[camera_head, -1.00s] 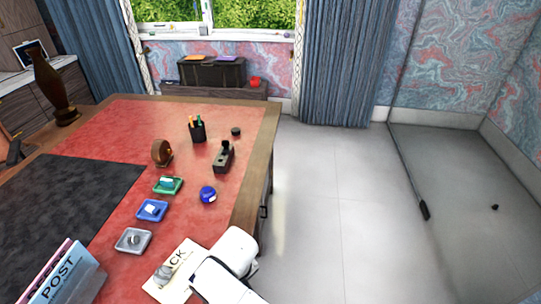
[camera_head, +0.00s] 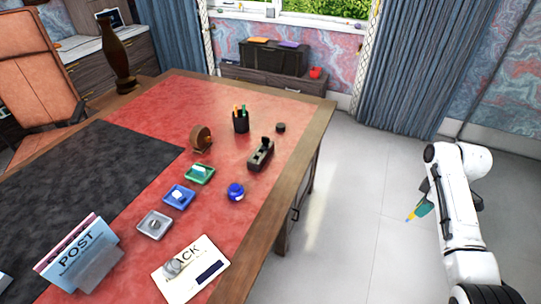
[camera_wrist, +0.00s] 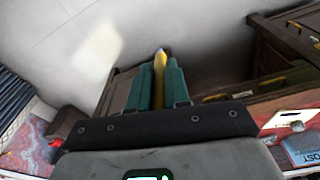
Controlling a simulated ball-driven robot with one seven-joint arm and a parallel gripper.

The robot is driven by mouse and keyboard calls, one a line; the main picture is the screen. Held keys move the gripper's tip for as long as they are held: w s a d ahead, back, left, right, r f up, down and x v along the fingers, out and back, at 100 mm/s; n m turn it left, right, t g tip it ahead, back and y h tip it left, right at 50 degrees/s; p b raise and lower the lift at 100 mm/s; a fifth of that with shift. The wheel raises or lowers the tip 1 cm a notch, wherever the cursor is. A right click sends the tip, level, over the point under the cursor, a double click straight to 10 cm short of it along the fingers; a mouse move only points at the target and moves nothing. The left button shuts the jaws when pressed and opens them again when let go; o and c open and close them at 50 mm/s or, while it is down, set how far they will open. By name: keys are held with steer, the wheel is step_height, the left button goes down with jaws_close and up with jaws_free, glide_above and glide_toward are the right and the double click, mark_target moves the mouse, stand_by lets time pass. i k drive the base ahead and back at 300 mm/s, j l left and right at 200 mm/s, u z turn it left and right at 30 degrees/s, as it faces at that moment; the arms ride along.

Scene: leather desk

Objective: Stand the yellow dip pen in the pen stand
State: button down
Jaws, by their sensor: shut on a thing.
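The yellow dip pen (camera_wrist: 160,76) is between the green fingers of my gripper (camera_wrist: 162,88) in the wrist view, its grey tip pointing away from the palm. In the head view my gripper (camera_head: 418,207) is at the right, out over the floor and clear of the desk. The pen's yellow end (camera_head: 410,217) shows there, pointing down and left. A black cup (camera_head: 241,124) with orange and green pens in it, which looks like the pen stand, is upright near the desk's far right corner.
A black dispenser-like object (camera_head: 261,155), a small dark round thing (camera_head: 280,127) and a blue round pot (camera_head: 236,191) are near the cup. Small trays, a round brown object (camera_head: 201,138) and a POST letter holder (camera_head: 83,252) are further left. The red desktop (camera_head: 165,118) has bare room.

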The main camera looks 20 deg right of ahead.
mark_target(257, 165)
steer(key=i+j+u, duration=0.1)
steer(key=i+u, duration=0.3)
steer(key=i, duration=0.8)
